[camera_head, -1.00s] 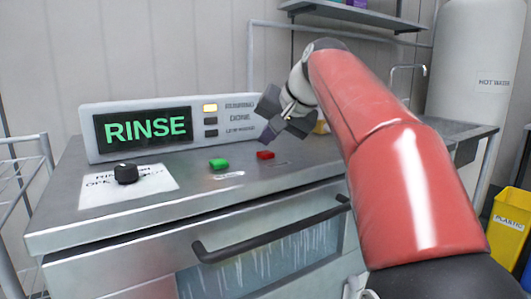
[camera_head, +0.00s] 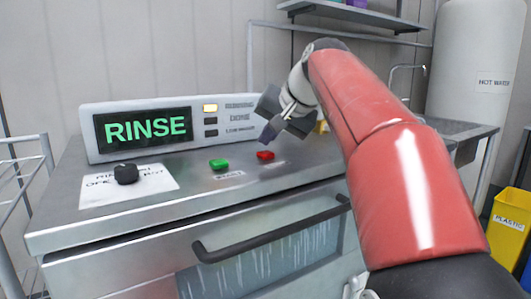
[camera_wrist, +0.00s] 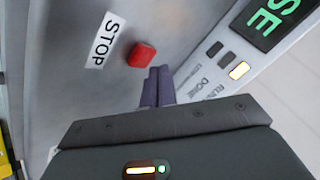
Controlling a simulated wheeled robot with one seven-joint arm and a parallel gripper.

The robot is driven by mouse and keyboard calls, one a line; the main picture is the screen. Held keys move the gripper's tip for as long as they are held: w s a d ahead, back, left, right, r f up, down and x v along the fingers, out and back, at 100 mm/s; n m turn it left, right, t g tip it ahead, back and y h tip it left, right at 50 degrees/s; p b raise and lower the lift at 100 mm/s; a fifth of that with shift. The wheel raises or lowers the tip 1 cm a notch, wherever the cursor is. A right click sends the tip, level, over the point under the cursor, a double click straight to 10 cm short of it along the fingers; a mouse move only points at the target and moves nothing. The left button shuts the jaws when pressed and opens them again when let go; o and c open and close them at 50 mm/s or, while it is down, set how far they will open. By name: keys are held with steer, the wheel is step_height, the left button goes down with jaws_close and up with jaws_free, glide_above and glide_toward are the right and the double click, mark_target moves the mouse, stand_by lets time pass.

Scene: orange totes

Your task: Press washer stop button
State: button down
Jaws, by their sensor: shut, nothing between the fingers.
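The red stop button (camera_head: 265,155) stands on the washer's metal top (camera_head: 240,190), right of the green button (camera_head: 219,164). In the wrist view the red button (camera_wrist: 141,54) sits beside a white label reading STOP (camera_wrist: 104,40). My gripper (camera_head: 266,140) is shut and empty, its fingers together. Its tips are just above and behind the red button in the head view. In the wrist view the fingertips (camera_wrist: 159,70) are close to the button's lower right; whether they touch it I cannot tell.
The display panel (camera_head: 140,128) reads RINSE, with one yellow light (camera_head: 210,107) lit. A black knob (camera_head: 126,174) is at the left of the top. A door handle (camera_head: 270,235) crosses the washer front. A wire rack (camera_head: 20,200) stands at left.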

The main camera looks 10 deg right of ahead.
mark_target(269, 153)
steer(key=shift+f, duration=0.1)
steer(key=shift+f, duration=0.35)
steer(key=shift+f+b, duration=0.45)
steer(key=shift+b, duration=0.05)
stand_by(0.6)
steer(key=shift+r, duration=0.1)
steer(key=shift+r+p, duration=0.8)
steer(key=shift+p, duration=0.15)
step_height(269, 153, up, 3)
steer(key=p, duration=0.2)
steer(key=shift+f+p, duration=0.1)
steer(key=shift+p, duration=0.3)
steer(key=shift+r+p, duration=0.65)
steer(key=shift+r, duration=0.5)
